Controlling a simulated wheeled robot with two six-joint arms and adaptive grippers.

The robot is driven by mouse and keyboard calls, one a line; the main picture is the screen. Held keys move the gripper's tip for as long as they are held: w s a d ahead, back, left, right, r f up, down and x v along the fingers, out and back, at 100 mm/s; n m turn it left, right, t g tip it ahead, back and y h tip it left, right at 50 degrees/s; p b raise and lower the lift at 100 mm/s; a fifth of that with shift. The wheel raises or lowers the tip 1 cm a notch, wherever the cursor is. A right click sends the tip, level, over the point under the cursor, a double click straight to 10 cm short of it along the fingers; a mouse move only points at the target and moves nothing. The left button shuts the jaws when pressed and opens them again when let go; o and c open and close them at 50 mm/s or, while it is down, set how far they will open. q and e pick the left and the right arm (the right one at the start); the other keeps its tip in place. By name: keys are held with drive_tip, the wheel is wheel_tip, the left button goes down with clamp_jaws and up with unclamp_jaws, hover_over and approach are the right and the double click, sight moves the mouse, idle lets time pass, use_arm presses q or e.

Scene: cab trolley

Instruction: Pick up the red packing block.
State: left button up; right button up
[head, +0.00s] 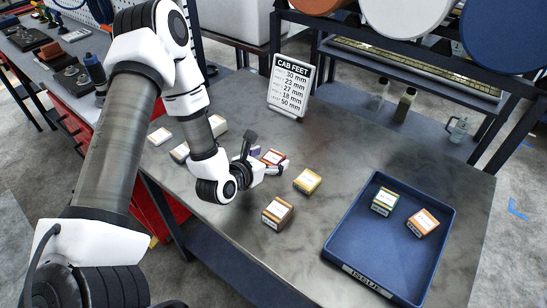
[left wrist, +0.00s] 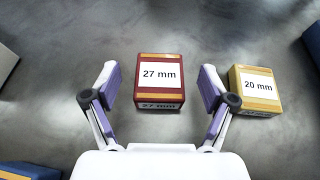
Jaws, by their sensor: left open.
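The red packing block (head: 273,157) lies on the grey worktable, partly hidden by my left gripper in the head view. In the left wrist view the red block (left wrist: 160,72) has a white "27 mm" label and an orange band. My left gripper (head: 274,166) is open and empty, low over the table beside the block. In the left wrist view its two fingers (left wrist: 157,84) stand apart on either side of the block's near part, with gaps on both sides. My right gripper is not in view.
A yellow "20 mm" block (left wrist: 257,90) is close outside the right finger; it also shows in the head view (head: 307,181). A brown block (head: 277,213) lies nearer. A blue tray (head: 336,249) holds two blocks. A "CAB FEET" sign (head: 291,87) stands behind. Pale blocks (head: 160,136) lie left.

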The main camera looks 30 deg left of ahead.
sight(274, 156)
use_arm(q)
drive_tip(key=x, duration=0.3)
drive_tip(key=shift+w+f, duration=0.3)
drive_tip(key=shift+s+r, duration=0.1)
drive_tip(key=shift+s, duration=0.05)
drive_tip(key=shift+s+r, duration=0.1)
drive_tip(key=shift+s, duration=0.05)
drive_tip(key=shift+c, duration=1.4)
drive_tip(key=c, duration=1)
